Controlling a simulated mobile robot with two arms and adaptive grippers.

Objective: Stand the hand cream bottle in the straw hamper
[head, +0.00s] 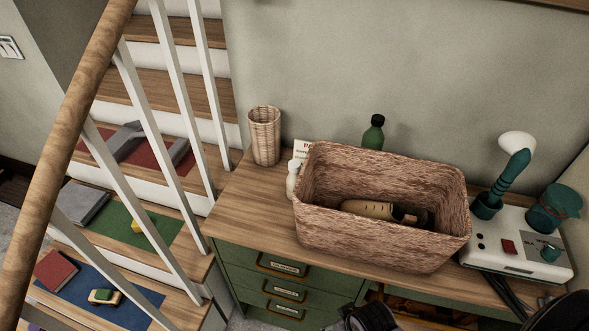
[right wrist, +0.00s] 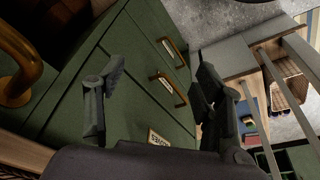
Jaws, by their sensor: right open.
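The straw hamper (head: 380,240) is a large brown woven open-topped box on the wooden bench top in the head view. My left gripper is not in view.
A green bottle (head: 373,133) stands behind the hamper, and a tall woven cup (head: 264,136) stands left of it. A white device (head: 520,240) with a green-handled brush is at right. Green drawers (head: 285,268) with brass handles lie below. Stairs with a railing (head: 150,100) are at left.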

